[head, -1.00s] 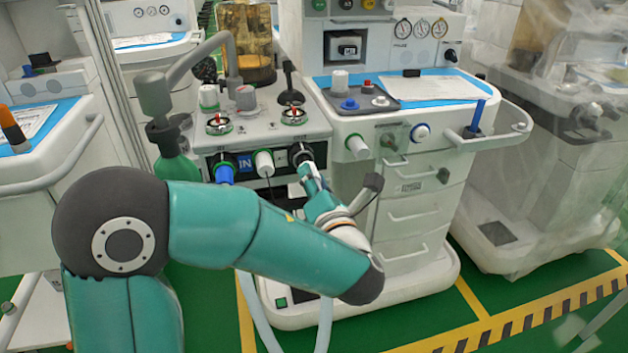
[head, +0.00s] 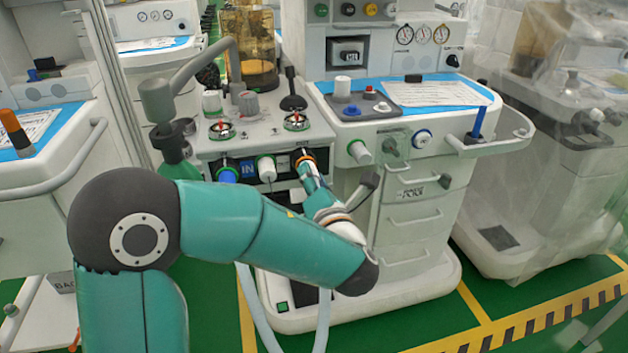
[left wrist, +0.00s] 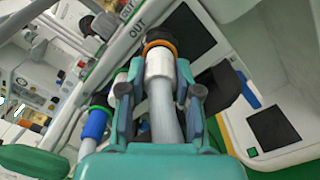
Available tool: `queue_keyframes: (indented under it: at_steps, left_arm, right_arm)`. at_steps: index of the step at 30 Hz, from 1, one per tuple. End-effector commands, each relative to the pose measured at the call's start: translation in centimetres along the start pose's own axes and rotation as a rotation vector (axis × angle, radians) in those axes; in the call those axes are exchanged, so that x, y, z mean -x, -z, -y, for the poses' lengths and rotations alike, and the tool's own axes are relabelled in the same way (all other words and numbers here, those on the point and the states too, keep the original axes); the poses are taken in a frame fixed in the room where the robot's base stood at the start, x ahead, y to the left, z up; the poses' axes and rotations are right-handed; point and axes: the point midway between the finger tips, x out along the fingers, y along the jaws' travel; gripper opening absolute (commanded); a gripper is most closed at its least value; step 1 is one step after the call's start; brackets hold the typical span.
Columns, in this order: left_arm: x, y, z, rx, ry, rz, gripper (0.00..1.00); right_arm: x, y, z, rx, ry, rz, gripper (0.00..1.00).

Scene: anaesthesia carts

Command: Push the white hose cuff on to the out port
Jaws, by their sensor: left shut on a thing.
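In the left wrist view the white hose cuff (left wrist: 159,66) sits between the two fingers of my left gripper (left wrist: 160,90), which is shut on it. The pale hose (left wrist: 166,125) runs back from the cuff toward my palm. The cuff's front end meets the orange ring of the dark out port (left wrist: 160,38), roughly in line with it. I cannot tell how deep the cuff is on the port. In the head view my left gripper (head: 310,171) is right at the out port (head: 299,153), and the cuff is mostly hidden. My right gripper is not in view.
A blue cuff (head: 227,173) is on the port by the IN label (head: 246,167). A white fitting (head: 266,168) is between it and the out port. A grey handle-like part (head: 365,187) stands close to the right of my gripper. Drawers (head: 415,218) are further right.

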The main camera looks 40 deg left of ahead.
Motion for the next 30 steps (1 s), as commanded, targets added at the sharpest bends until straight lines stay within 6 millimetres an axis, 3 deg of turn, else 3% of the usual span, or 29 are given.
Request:
queue_keyframes:
  at_steps: [3,4,9,22,30]
  left_arm:
    - [-0.3,0.0,-0.1,0.000,-0.002,-0.001,0.03]
    - [-0.3,0.0,-0.1,0.000,-0.002,-0.001,0.36]
    - [-0.3,0.0,0.0,0.000,-0.001,-0.001,0.62]
    - [0.5,-0.1,0.1,0.001,0.001,0.001,0.62]
    - [5.1,-0.1,0.2,0.000,0.004,0.005,0.62]
  right_arm:
    - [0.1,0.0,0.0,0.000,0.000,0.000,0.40]
    - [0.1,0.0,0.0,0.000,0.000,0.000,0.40]
    - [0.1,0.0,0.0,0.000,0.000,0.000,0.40]
    - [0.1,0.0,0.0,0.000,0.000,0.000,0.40]
    - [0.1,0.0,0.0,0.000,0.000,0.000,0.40]
